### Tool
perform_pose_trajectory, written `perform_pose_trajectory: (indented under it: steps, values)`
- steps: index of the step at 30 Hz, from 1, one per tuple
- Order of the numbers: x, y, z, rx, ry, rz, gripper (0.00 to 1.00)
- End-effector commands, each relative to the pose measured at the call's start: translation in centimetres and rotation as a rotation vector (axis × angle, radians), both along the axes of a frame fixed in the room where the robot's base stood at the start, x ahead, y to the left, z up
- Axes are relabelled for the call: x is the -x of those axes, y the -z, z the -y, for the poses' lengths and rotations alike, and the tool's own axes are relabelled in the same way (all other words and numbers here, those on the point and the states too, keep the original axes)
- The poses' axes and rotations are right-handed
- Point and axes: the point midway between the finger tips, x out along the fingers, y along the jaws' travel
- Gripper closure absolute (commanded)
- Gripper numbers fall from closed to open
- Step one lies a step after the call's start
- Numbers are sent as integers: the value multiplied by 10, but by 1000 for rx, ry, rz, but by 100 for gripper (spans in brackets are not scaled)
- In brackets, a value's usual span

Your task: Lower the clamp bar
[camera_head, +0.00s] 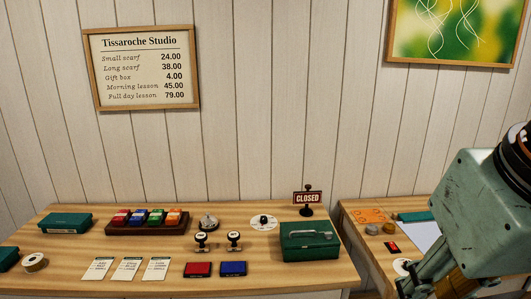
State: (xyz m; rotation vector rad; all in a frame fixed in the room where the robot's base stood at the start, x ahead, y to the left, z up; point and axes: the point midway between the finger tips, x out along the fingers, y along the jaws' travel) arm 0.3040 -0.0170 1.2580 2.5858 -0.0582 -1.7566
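I cannot make out a clamp bar in the head view. A large worn teal part of my arm fills the lower right and hides much of the right-hand table (352,218). At its lower end, dark jointed links that look like part of my gripper (412,287) run down to the bottom edge of the picture. The fingertips are cut off or hidden, so I cannot see whether they are open or shut or hold anything. A brass-coloured piece (462,284) shows beside these links; I cannot tell what it belongs to.
The right-hand table holds an orange patterned sheet (370,215), a small red-and-black item (391,248) and a pale blue sheet (421,236). The left table (60,280) carries a green cash box (310,242), a closed sign (308,198), stamps, ink pads, cards and a bell (208,222).

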Motion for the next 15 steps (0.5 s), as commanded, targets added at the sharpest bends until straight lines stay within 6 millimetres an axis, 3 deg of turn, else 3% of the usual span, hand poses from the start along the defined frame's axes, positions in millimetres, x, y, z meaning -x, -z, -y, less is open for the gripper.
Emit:
perform_pose_trajectory:
  steps: [6,15]
  values:
    - [28,8,-14,-28,-20,-29,74]
    - [33,9,-17,-32,-22,-35,74]
